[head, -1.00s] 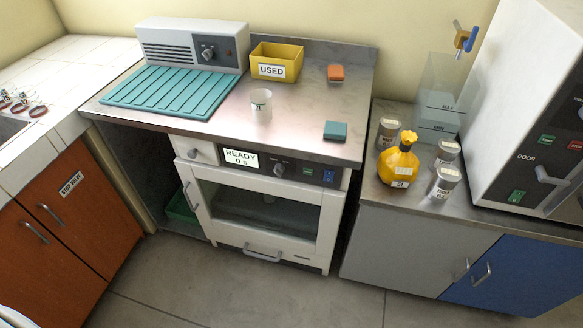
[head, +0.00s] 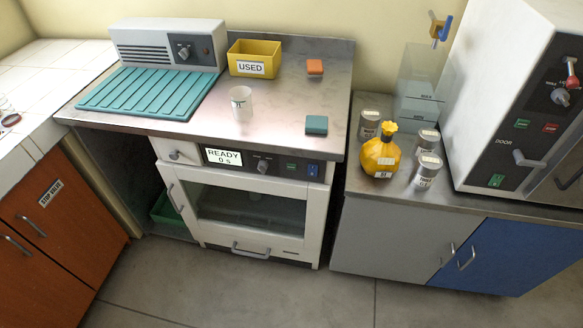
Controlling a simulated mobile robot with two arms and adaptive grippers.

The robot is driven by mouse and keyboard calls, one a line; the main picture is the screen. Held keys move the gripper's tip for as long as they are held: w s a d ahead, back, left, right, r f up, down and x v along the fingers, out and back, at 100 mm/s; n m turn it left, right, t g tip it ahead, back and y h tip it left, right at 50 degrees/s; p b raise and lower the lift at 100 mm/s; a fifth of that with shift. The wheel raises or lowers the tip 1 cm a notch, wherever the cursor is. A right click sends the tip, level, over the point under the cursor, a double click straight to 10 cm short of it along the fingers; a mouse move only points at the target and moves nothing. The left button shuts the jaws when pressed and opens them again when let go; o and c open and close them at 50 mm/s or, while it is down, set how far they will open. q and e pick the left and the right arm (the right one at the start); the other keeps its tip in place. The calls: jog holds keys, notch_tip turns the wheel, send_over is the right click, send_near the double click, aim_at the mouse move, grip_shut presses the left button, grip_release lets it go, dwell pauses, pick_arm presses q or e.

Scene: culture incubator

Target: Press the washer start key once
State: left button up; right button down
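The washer (head: 250,205) is a white front-loading unit under the steel counter, with its glass door shut. Its display (head: 224,157) reads "READY 0 s". To the right of the display on the dark panel are a knob (head: 263,166), a small green-marked key (head: 291,167) and a blue switch (head: 313,170). The key lettering is too small to read, so I cannot tell which one is the start key. Neither of my grippers is in view.
On the counter stand a teal ribbed rack (head: 150,92), a yellow "USED" bin (head: 254,58), a cup (head: 241,103), and orange (head: 315,67) and teal (head: 316,124) blocks. A yellow bottle (head: 380,155) and several tins stand right. The floor (head: 230,285) before the washer is clear.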

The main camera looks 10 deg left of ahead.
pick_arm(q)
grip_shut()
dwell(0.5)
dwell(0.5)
